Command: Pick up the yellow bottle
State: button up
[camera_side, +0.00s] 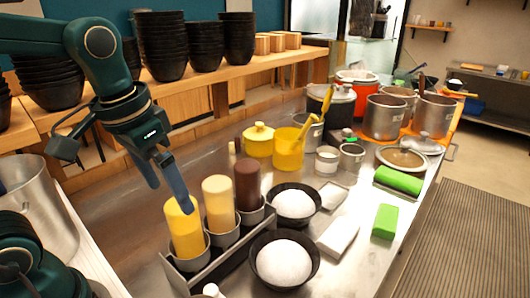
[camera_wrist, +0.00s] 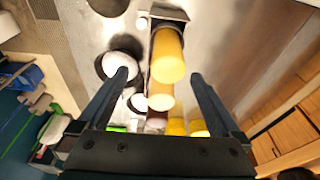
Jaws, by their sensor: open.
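The yellow bottle (camera_side: 186,234) stands upright in the left cup of a metal holder (camera_side: 230,262) in the side view. A cream bottle (camera_side: 219,203) and a dark brown bottle (camera_side: 247,186) stand beside it in the same holder. My gripper (camera_side: 180,200) is above the yellow bottle, pointing down, with a blue finger in front of its top. In the wrist view the yellow bottle (camera_wrist: 168,58) shows between the spread fingers of my gripper (camera_wrist: 160,77), nearer the right finger. The fingers are apart and hold nothing. The bottle's lower part is partly hidden by its cup.
Two black bowls with white contents (camera_side: 284,262) (camera_side: 295,204) stand right of the holder. A yellow pot (camera_side: 259,142) and a yellow pitcher (camera_side: 288,150) are behind. A large metal pot (camera_side: 36,200) is at left. Stacked black bowls (camera_side: 167,45) line the back shelf.

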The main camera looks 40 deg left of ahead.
aim_at(189, 243)
jog(key=w+f+g, duration=0.1)
jog(key=w+a+f+g, duration=0.1)
jog(key=shift+w+a+f+n, duration=0.15)
jog(key=shift+w+f+n, duration=0.1)
jog(key=shift+f+n, duration=0.05)
jog(key=shift+w+a+f, duration=0.1)
jog(key=shift+f, duration=3)
jog(key=c, duration=0.7)
